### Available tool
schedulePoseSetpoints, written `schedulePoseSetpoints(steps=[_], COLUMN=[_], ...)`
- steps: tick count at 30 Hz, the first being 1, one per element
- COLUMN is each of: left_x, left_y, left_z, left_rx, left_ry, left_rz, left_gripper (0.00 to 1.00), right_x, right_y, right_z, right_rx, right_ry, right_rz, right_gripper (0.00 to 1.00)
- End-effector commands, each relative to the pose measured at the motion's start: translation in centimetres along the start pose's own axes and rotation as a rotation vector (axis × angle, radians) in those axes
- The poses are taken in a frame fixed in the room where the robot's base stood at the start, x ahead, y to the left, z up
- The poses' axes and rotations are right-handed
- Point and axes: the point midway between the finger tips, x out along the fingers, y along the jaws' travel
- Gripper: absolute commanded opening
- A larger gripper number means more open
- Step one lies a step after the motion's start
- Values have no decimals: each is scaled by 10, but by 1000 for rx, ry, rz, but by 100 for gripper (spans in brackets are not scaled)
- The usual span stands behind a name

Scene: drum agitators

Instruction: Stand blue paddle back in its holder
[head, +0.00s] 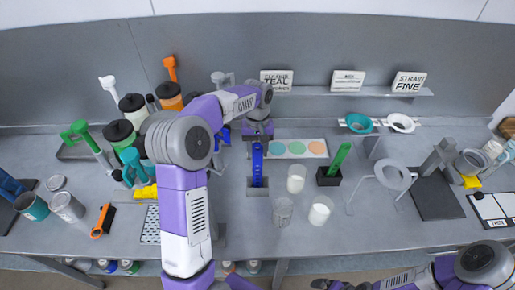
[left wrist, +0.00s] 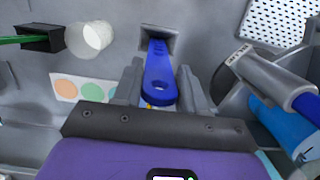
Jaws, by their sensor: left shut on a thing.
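The blue paddle (head: 257,163) stands about upright at the grey square holder (head: 257,192) in the middle of the bench. In the left wrist view the paddle (left wrist: 160,78) shows its wide, holed end between my fingers. Its far end meets the mouth of the holder (left wrist: 145,38) and looks to be inside it; how deep is hidden. My left gripper (head: 258,140) is shut on the paddle's upper end, above the holder. My right gripper (head: 330,285) is low at the bottom edge, far from the paddle; its jaws are too small to read.
A green paddle (head: 341,155) stands in a black holder (head: 328,177) to the right. White cups (head: 296,179) and a clear glass (head: 283,211) stand close by. A card with coloured dots (head: 297,148) lies behind. A white ring stand (head: 392,177) is further right.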

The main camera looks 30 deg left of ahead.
Motion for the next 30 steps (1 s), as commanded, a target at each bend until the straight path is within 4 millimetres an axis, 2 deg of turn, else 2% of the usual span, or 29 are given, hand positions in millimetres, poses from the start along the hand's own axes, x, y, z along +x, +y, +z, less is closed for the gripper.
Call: schedulePoseSetpoints(steps=[3, 4, 9, 20, 30], left_x=[0, 0, 0, -5, -59], left_y=[0, 0, 0, 0, 0], left_z=[0, 0, 0, 0, -1], left_rx=[0, 0, 0, 0, -1], left_ry=[0, 0, 0, 2, 3], left_rz=[0, 0, 0, 0, 0], left_gripper=[11, 45, 71, 71, 71], right_x=[0, 0, 0, 0, -3], right_y=[0, 0, 0, 0, -1], right_z=[0, 0, 0, 0, 0], right_rx=[0, 0, 0, 0, 0], right_ry=[0, 0, 0, 0, 0], right_rz=[0, 0, 0, 0, 0], right_gripper=[100, 100, 100, 100, 100])
